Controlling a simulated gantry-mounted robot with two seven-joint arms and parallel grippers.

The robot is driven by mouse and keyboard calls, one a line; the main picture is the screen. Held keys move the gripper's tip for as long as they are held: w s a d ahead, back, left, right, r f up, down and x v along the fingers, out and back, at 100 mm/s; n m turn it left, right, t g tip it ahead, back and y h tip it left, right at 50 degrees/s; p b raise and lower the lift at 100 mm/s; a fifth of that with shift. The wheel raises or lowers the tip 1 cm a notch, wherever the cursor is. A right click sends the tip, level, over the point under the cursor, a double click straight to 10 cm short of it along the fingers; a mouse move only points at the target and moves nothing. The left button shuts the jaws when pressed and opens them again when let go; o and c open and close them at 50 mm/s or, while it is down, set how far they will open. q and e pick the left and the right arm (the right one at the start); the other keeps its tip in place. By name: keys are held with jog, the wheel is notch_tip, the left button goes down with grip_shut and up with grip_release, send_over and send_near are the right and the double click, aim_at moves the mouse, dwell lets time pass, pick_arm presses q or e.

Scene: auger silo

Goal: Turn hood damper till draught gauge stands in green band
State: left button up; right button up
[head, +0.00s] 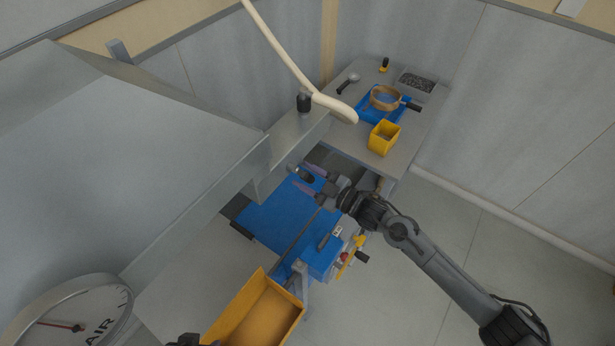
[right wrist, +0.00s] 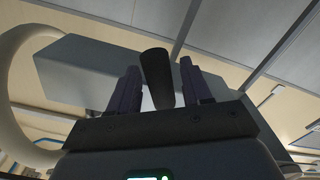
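The grey hood (head: 130,140) fills the left of the head view. A round white dial marked AIR (head: 75,315) is cut off at the lower left; its red needle points left and no green band shows. My right gripper (head: 308,178) is open below the grey beam beside the hood. A black handle (right wrist: 157,78) stands between its spread fingers in the right wrist view, with gaps visible on both sides. A dark knob (head: 304,174) shows between the fingertips in the head view. Only a dark bit, perhaps my left gripper (head: 187,341), shows at the bottom edge.
Another black knob (head: 304,102) stands on the grey beam (head: 290,135), near a hanging cream hose (head: 290,60). Below are a blue-topped bench unit (head: 280,215) and a yellow tray (head: 250,320). A side table (head: 405,150) holds a yellow box (head: 384,138) and a sieve (head: 386,98).

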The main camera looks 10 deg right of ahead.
jog(key=v, duration=1)
jog(key=shift+s+d+b, duration=0.3)
jog(key=shift+b, duration=0.15)
